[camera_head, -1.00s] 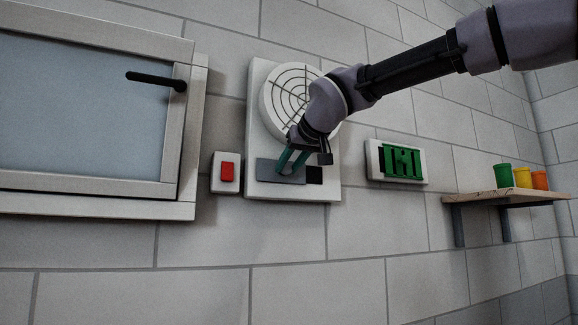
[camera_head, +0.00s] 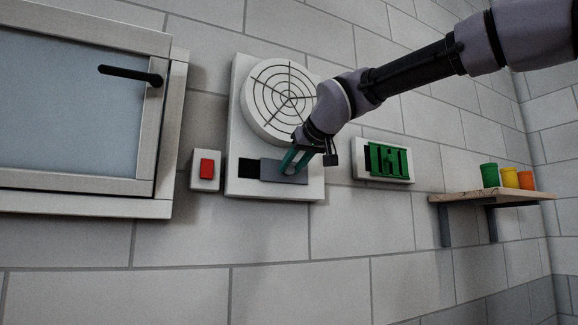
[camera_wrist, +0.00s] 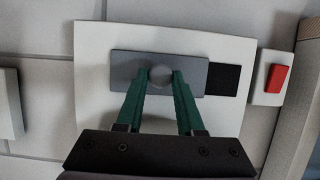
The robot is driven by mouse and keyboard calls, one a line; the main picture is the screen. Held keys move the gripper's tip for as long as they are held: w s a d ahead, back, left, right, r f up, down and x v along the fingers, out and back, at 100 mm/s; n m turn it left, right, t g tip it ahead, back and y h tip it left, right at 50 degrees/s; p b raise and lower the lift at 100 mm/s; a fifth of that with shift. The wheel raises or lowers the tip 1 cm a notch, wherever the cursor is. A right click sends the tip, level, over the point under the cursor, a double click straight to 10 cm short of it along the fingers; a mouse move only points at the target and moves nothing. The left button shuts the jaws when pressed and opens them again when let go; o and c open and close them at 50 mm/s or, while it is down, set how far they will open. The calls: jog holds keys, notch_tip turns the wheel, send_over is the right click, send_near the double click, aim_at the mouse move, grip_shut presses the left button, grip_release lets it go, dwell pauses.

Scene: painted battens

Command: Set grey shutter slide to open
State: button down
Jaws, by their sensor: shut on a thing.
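The grey shutter slide (camera_head: 271,171) is a flat plate at the right end of its slot, low on a white vent panel (camera_head: 240,120). A dark opening (camera_head: 249,169) shows to its left. In the wrist view the slide (camera_wrist: 125,68) has a round grey knob (camera_wrist: 160,76) and the dark opening (camera_wrist: 222,80) is on its right. My gripper (camera_head: 289,168) has green fingers, one on each side of the knob, shut on it. In the head view the fingers hide the knob.
A red rocker switch (camera_head: 207,169) is left of the panel, beside a window with a black handle (camera_head: 130,75). A green slatted fitting (camera_head: 388,161) is to the right. A wooden shelf (camera_head: 470,196) carries green, yellow and orange cups. The wall below is clear.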

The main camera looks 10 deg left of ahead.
jog(key=shift+w+d, duration=0.15)
jog(key=c, duration=0.5)
grip_release()
jog(key=shift+d, duration=0.15)
jog(key=shift+c, duration=0.2)
jog(key=v, duration=1)
jog(key=shift+s+r, duration=0.2)
jog(key=shift+s, duration=0.05)
jog(key=shift+d, duration=0.1)
